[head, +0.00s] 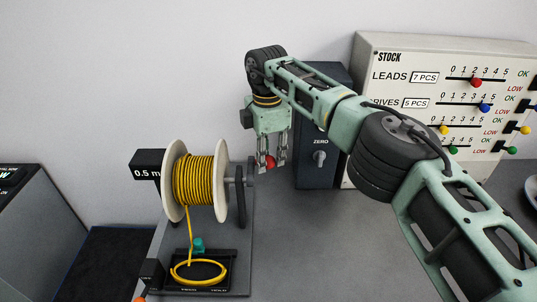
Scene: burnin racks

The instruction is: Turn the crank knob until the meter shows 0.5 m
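The crank knob (270,162) is a small red ball on the right side of the spool stand. My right gripper (272,161) points down over it, with one finger on each side, and looks shut on it. The spool (221,180) has white flanges and is wound with yellow cable (192,181). The meter (146,171) is a black box left of the spool and reads "0.5 m", its edge partly covered by the flange. A yellow strand hangs from the spool to a coil (198,271) in a black tray below. My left gripper is not in view.
A dark box with a "ZERO" knob (319,158) stands behind my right gripper. A white STOCK board (400,60) with coloured sliders stands at the back right. A dark mat (100,262) and a grey console (35,235) lie at the left. Grey table is clear at front centre.

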